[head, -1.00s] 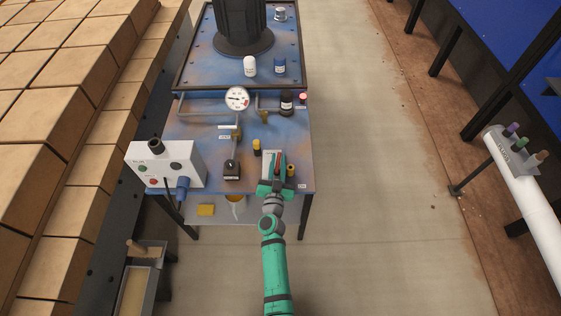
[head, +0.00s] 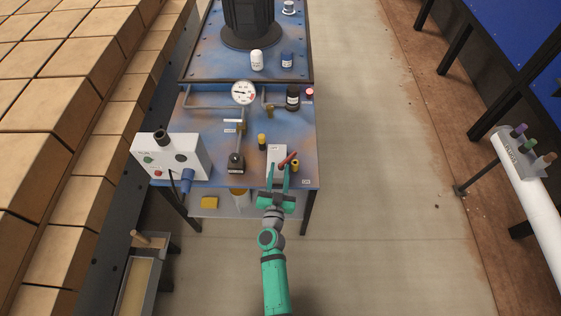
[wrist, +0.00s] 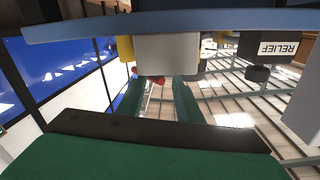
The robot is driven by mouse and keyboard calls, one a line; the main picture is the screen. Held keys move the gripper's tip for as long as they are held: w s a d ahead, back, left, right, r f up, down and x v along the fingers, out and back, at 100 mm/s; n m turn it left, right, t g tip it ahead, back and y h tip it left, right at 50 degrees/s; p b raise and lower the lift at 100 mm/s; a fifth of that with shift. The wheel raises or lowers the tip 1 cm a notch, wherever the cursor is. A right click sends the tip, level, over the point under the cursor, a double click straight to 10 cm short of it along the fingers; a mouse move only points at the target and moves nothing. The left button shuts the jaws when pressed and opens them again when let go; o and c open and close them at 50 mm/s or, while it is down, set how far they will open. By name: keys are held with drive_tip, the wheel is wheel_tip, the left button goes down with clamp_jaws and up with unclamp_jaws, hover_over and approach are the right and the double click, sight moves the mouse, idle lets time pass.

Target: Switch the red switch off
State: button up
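The red switch lever (head: 288,160) rises from a pale box (head: 276,151) at the front right of the blue table and leans to the right. My green gripper (head: 279,169) is at the near side of this box, its two fingers apart with a gap between them. In the wrist view, the box (wrist: 168,50) hangs upside down with the red lever (wrist: 154,79) just beyond the gap between my fingertips (wrist: 158,84). I cannot tell whether a finger touches the lever.
A black valve block (head: 236,163), a gauge (head: 243,92) and a white control box (head: 180,155) are to the left. A red lamp (head: 309,91) is at the right edge.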

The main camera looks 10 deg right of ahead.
drive_tip(key=shift+v, duration=1.85)
drive_tip(key=shift+d, duration=0.2)
drive_tip(key=shift+w+a, duration=0.1)
drive_tip(key=shift+c, duration=0.2)
